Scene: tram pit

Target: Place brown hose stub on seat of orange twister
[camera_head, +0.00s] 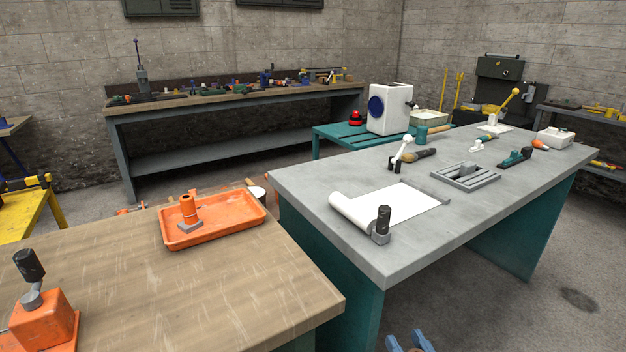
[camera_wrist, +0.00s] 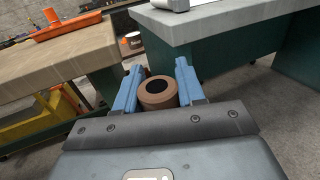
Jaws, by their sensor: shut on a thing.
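The brown hose stub (camera_wrist: 158,102) is a short thick ring with a dark hole. In the wrist view it sits between the two blue fingers of my gripper (camera_wrist: 160,66), which is shut on it. In the head view only the blue fingertips of my gripper (camera_head: 408,342) show at the bottom edge; the stub is out of sight there. An orange device with a grey joint and black knob (camera_head: 46,318), possibly the orange twister, stands at the front left of the wooden bench. I cannot make out its seat clearly.
The wooden bench (camera_head: 190,300) has an orange tray (camera_head: 235,219) holding an orange cylinder (camera_head: 188,208) on a grey base. The grey-topped bench (camera_head: 330,260) carries a paper roll (camera_head: 355,212) and several tools. A gap separates the two benches. The wooden bench's middle is clear.

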